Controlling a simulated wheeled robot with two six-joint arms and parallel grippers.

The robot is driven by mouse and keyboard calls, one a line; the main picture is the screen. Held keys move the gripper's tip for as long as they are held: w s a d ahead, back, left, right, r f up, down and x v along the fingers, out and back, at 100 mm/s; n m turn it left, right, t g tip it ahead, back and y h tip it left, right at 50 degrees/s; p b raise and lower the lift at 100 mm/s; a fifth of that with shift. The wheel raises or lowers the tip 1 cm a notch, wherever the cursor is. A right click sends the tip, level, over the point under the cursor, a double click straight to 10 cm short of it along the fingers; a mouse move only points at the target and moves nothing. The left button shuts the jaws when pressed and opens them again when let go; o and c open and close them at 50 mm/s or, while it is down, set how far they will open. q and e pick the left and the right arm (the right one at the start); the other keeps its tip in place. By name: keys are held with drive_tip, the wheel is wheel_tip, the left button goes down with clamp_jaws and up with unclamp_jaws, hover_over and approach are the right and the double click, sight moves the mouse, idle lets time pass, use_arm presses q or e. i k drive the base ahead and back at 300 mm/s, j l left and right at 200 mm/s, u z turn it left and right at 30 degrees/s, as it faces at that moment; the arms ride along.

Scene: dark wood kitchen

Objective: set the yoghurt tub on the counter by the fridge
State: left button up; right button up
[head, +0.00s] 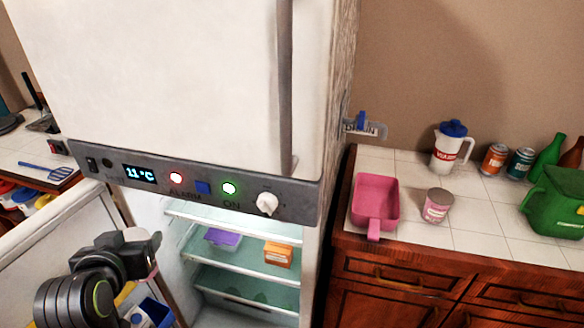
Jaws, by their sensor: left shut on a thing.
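A small pink-and-white tub with a grey lid (437,205), which looks like the yoghurt tub, stands upright on the tiled counter (480,215) right of the fridge (195,75). It is just right of a pink handled container, and no gripper is near it. My left gripper (147,262) is at the lower left, in front of the open lower fridge door (50,262). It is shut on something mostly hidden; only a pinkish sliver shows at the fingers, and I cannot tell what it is. My right gripper is not in view.
The pink container (375,203) sits by the counter's left edge. A white jug with a blue lid (449,148), two cans, bottles and a green container (556,203) stand farther right. Fridge shelves hold a purple box (222,238) and an orange box (278,255).

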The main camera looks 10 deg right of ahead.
sight(490, 230)
drive_tip(key=l+u, duration=0.1)
drive_tip(key=u, duration=0.7)
drive_tip(key=k+l+u, duration=0.1)
drive_tip(key=u, duration=0.7)
drive_tip(key=k+l+u, duration=0.1)
drive_tip(key=u, duration=0.3)
drive_tip(key=k+u, duration=0.15)
drive_tip(key=u, duration=0.2)
drive_tip(key=k+l+u, duration=0.1)
drive_tip(key=u, duration=0.3)
drive_tip(key=k+z, duration=0.15)
drive_tip(key=k, duration=0.25)
drive_tip(key=k+l+z, duration=0.15)
drive_tip(key=k, duration=0.25)
drive_tip(key=k+z, duration=0.1)
drive_tip(key=z, duration=0.3)
drive_tip(key=k+z, duration=0.1)
drive_tip(key=z, duration=0.3)
drive_tip(key=l+z, duration=0.1)
drive_tip(key=z, duration=0.3)
drive_tip(key=k+l+z, duration=0.1)
drive_tip(key=z, duration=0.7)
drive_tip(key=l+z, duration=0.15)
drive_tip(key=z, duration=0.3)
drive_tip(key=l+z, duration=0.1)
drive_tip(key=z, duration=0.3)
drive_tip(key=l+z, duration=0.1)
drive_tip(key=z, duration=0.35)
